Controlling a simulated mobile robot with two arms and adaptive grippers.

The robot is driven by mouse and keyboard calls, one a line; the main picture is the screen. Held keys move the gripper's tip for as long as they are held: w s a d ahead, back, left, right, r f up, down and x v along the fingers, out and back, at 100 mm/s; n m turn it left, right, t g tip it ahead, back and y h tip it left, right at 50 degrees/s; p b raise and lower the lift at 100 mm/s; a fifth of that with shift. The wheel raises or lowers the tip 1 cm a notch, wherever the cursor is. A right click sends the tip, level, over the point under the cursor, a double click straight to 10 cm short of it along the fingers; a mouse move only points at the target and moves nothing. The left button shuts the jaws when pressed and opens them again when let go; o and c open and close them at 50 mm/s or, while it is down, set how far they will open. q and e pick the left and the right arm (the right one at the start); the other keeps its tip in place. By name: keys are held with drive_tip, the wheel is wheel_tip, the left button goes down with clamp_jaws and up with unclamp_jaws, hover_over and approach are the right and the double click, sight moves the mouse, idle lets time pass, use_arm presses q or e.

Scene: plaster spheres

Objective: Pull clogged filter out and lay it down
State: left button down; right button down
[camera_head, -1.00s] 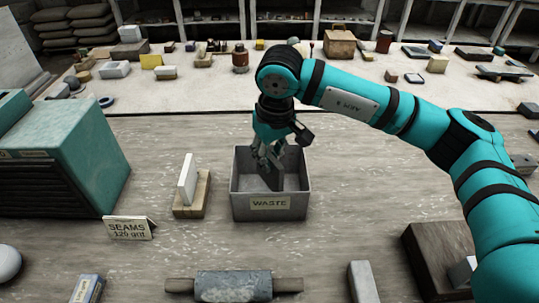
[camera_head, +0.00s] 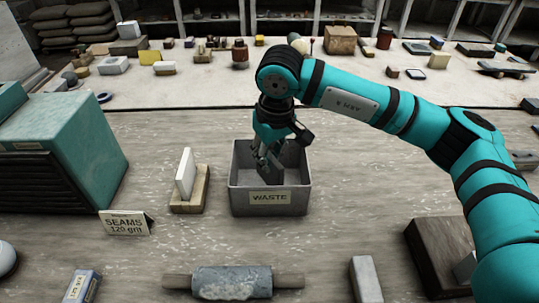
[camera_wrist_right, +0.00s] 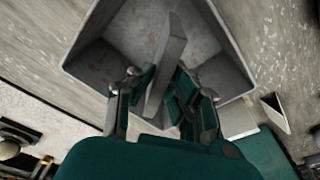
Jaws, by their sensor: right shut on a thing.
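My right gripper (camera_head: 268,158) points down into the grey bin (camera_head: 240,198) labelled WASTE. It is shut on a flat dark grey panel (camera_wrist_right: 172,48), which looks like the clogged filter. The right wrist view shows the panel on edge between the fingers, over the bin's inside. In the head view the fingers and bin hide part of it, and I cannot tell whether it touches the bin's floor. A teal cabinet (camera_head: 92,135) with a dark slatted front stands at the left. My left gripper is not in view.
A white panel (camera_head: 185,174) stands in a wooden holder (camera_head: 189,203) left of the bin. A sign reading SEAMS (camera_head: 126,222) stands beside the cabinet. A grey roller (camera_head: 232,283) lies in front. The table (camera_head: 345,190) right of the bin is mostly clear.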

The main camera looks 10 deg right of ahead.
drive_tip(key=shift+f+b, duration=1)
drive_tip(key=shift+f, duration=0.15)
drive_tip(key=c, duration=1.2)
unclamp_jaws()
drive_tip(key=shift+r, duration=0.1)
drive_tip(key=shift+r+p, duration=0.85)
drive_tip(key=shift+r, duration=1.1)
